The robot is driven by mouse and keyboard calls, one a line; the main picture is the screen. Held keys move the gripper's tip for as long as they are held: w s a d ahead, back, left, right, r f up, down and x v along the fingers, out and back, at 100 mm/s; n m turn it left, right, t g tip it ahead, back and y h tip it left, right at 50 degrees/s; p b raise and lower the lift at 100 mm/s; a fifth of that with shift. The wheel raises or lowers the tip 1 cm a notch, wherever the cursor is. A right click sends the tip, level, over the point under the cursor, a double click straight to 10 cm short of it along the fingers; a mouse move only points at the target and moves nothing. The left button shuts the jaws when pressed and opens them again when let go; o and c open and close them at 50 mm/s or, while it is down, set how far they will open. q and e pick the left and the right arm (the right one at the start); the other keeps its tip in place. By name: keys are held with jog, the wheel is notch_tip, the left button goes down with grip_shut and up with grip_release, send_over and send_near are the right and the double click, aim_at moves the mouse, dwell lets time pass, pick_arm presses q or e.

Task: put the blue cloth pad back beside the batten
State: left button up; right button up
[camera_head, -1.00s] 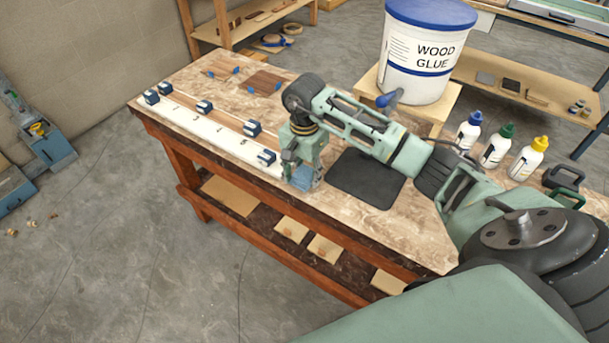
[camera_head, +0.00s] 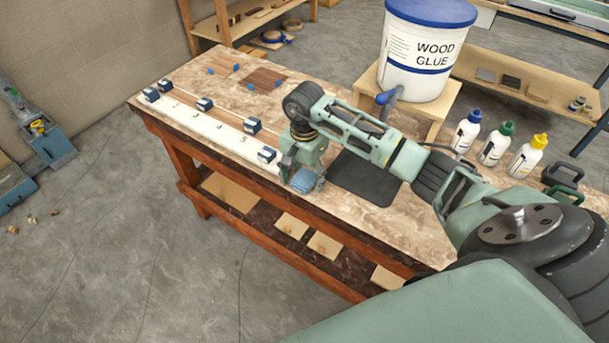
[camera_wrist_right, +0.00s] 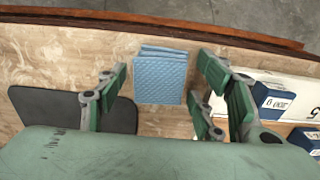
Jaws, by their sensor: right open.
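The light blue cloth pad (camera_head: 303,182) lies on the workbench near its front edge. In the right wrist view it is a folded, quilted square (camera_wrist_right: 160,78). My right gripper (camera_head: 301,170) is over it, open, with its green-padded fingers (camera_wrist_right: 160,92) on either side and gaps between them and the pad. A long white numbered strip (camera_head: 215,129), which looks like the batten, runs along the front left of the bench; its end (camera_wrist_right: 218,103) is to the right of the pad in the wrist view. My left gripper is not in view.
Blue-and-white blocks (camera_head: 252,125) stand along the strip. A black mat (camera_head: 365,180) lies right of the pad. A wood glue bucket (camera_head: 425,55) on a stand and several bottles (camera_head: 493,147) are farther back. The bench front edge (camera_wrist_right: 150,18) is close.

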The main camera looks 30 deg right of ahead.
aim_at(304, 177)
jog(key=shift+r, duration=0.15)
jog(key=shift+w+r, duration=0.1)
jog(key=shift+r, duration=0.3)
notch_tip(304, 177, up, 11)
jog(key=b, duration=0.2)
jog(key=shift+b, duration=0.3)
jog(key=shift+a, duration=0.1)
